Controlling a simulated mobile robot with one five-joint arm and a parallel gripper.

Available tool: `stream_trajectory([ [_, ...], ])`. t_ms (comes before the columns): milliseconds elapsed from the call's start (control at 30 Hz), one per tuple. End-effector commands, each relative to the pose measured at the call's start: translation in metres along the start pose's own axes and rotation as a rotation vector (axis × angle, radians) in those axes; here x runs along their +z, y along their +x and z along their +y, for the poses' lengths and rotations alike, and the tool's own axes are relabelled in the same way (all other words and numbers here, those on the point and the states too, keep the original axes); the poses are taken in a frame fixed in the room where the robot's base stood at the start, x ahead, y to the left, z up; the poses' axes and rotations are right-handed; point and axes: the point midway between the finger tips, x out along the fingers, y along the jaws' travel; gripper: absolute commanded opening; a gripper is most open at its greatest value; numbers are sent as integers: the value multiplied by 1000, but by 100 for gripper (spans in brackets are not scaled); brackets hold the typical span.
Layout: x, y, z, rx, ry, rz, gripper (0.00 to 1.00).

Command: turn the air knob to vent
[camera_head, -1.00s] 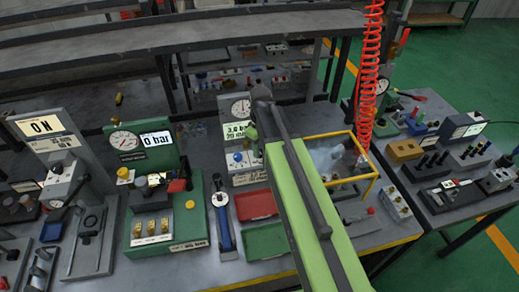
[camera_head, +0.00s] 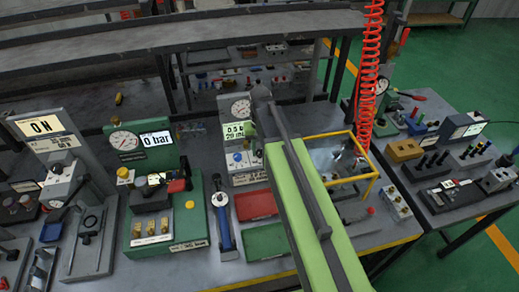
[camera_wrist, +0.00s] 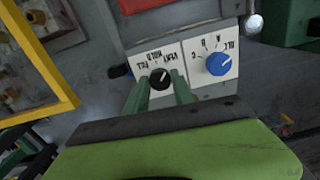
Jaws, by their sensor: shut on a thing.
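The air knob (camera_wrist: 160,78) is a small black knob on a white plate (camera_wrist: 148,53) in the wrist view. The labels around it are upside down and seem to read fill, hold and vent. Its white mark points to the upper right, toward the label that looks like vent. My gripper (camera_wrist: 162,88) is shut on the knob, with one green finger on each side. In the head view my green arm hides the knob. The display (camera_head: 234,130) above that panel reads about 0.5 bar, below a round gauge (camera_head: 241,108).
A blue knob (camera_wrist: 218,62) sits close to the right of the black one. A yellow frame (camera_wrist: 75,75) stands at the left in the wrist view. Red (camera_head: 256,204) and green (camera_head: 266,241) trays lie on the bench left of my arm. A red coiled hose (camera_head: 372,75) hangs behind.

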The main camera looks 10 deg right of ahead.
Motion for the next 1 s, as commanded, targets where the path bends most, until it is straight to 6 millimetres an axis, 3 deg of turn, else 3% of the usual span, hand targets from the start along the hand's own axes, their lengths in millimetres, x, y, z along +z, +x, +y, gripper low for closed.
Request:
stream_trajectory([
  [667, 1, 0, 0, 0, 72, -2, 0],
  [700, 1, 0, 0, 0, 72, -2, 31],
  [867, 0, 0, 0, 0, 71, -1, 52],
  [1000, 0, 0, 0, 0, 71, -1, 52],
])
